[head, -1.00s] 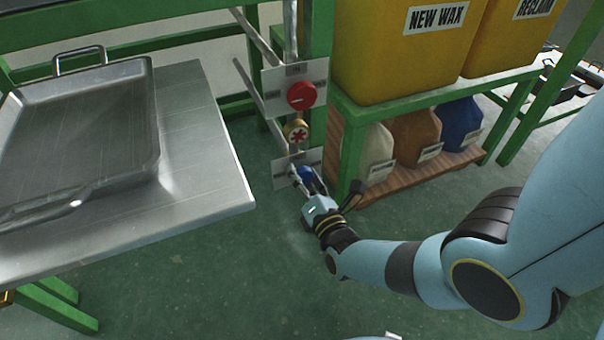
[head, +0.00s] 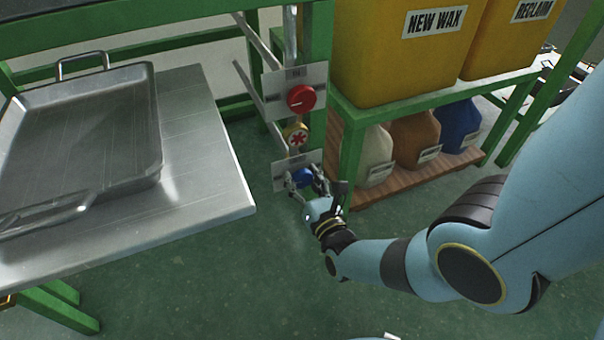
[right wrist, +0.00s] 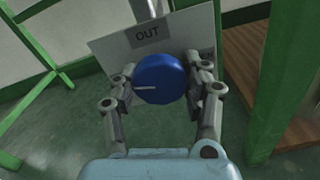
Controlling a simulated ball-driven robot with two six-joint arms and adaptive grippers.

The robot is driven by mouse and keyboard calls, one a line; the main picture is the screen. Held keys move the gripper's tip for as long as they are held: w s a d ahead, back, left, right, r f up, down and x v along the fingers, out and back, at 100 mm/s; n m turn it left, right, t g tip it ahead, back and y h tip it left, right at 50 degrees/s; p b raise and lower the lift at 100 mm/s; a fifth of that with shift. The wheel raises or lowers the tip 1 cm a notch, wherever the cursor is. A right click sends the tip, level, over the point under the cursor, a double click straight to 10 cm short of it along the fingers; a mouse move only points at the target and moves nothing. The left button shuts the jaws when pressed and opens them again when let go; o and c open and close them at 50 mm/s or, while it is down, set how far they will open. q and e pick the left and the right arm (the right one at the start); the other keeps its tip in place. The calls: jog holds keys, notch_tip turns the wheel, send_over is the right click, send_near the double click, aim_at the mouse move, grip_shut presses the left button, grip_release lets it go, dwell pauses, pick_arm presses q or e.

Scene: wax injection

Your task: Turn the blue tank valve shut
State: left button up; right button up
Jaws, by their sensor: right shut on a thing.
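The blue valve knob (head: 303,177) sits low on the pipe, in front of a pale plate (right wrist: 112,52) marked "OUT". In the right wrist view the round blue knob (right wrist: 161,80) has a white line on its face, lying almost level from the middle to the left. My right gripper (head: 306,184) is at the knob, with one finger on each side; it is shut on it. The right wrist view shows both fingers (right wrist: 160,95) beside the knob's rim. My left gripper is out of view.
Above the blue knob are a brass fitting with a red star handle (head: 296,134) and a red knob (head: 301,97) on its own plate. A green frame post (head: 351,160) stands close right of my gripper. A steel table (head: 215,170) with a metal tray (head: 150,172) is at the left.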

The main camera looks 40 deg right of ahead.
jog(key=shift+s+a+f, duration=0.1)
jog(key=shift+f, duration=0.05)
jog(key=o, duration=1.1)
jog(key=shift+o, duration=0.4)
